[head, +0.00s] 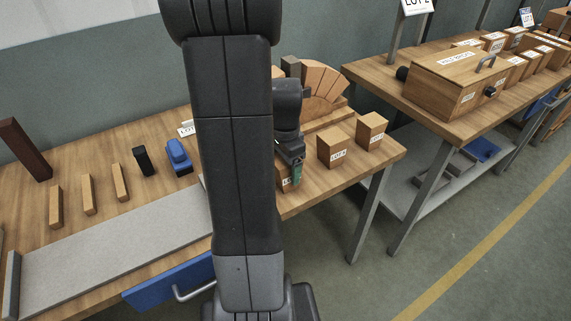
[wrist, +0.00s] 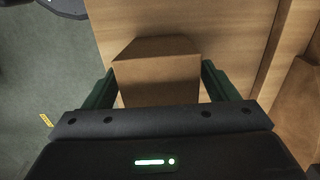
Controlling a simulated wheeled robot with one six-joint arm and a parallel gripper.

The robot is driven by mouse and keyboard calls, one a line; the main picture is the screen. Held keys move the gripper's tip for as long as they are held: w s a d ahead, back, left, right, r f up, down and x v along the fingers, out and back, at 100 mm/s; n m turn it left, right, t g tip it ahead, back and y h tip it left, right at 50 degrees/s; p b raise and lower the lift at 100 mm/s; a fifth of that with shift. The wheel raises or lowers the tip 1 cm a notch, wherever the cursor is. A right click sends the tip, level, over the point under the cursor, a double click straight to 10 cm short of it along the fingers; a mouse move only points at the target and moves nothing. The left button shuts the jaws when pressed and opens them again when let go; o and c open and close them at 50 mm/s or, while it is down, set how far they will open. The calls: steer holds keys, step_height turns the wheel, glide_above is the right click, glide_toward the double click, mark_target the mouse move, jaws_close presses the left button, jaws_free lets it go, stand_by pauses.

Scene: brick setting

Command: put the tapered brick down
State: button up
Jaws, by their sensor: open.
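The tapered brick (wrist: 157,80) is a tan block with a sloped top edge, seen in the wrist view between the two green fingers of my gripper (wrist: 158,88). It appears to rest on the wooden bench (wrist: 195,18). The fingers stand apart on either side of it, with a slight gap on the right; contact on the left is unclear. In the head view my gripper (head: 294,172) is low at the bench's front edge. The brick (head: 285,185) shows only in part there, with a white label, behind my arm and fingers.
Two labelled blocks (head: 332,149) (head: 372,131) stand to the right of my gripper. A fan of wedge bricks (head: 323,82) stands behind it. On the left are narrow bricks (head: 88,194), a blue tool (head: 178,157) and a grey slab (head: 120,255). A second bench (head: 380,65) holds a wooden box (head: 458,82).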

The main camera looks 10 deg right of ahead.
step_height(320, 180, up, 12)
steer(key=shift+r+p, duration=0.2)
steer(key=shift+p, duration=0.4)
stand_by(2.5)
